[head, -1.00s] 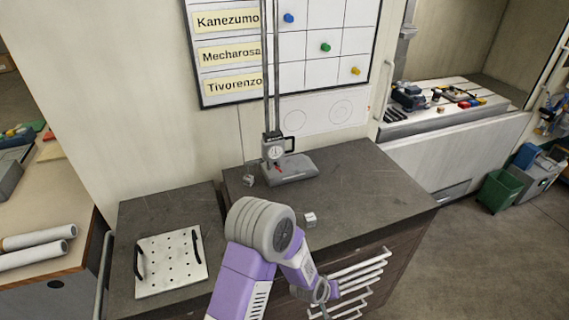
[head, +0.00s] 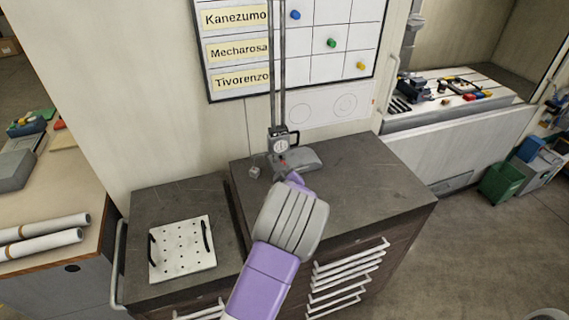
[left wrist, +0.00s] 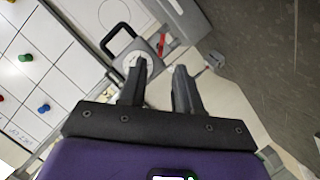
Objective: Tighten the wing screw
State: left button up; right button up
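A grey height gauge (head: 281,146) with a round dial, tall twin columns and a flat base stands at the back of the dark bench top. It also shows in the left wrist view (left wrist: 153,45), with a black loop handle and a red part beside the dial. I cannot make out the wing screw for certain. My left gripper (left wrist: 160,72) is open, with nothing seen between its fingers, and points at the gauge, one finger overlapping the dial in the picture. In the head view my arm hides its fingers. My right gripper is in neither view.
A small grey block (head: 254,172) lies left of the gauge. A perforated white plate (head: 182,250) with black handles lies on the lower left bench. A chart board (head: 320,45) hangs behind. The bench top (head: 375,185) right of the gauge is clear.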

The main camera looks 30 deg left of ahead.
aim_at(283, 163)
pick_arm(q)
jog(key=x, duration=0.7)
jog(key=shift+w+a+f+p, duration=0.1)
jog(key=shift+a+p, duration=0.1)
jog(key=shift+p, duration=0.1)
grip_shut()
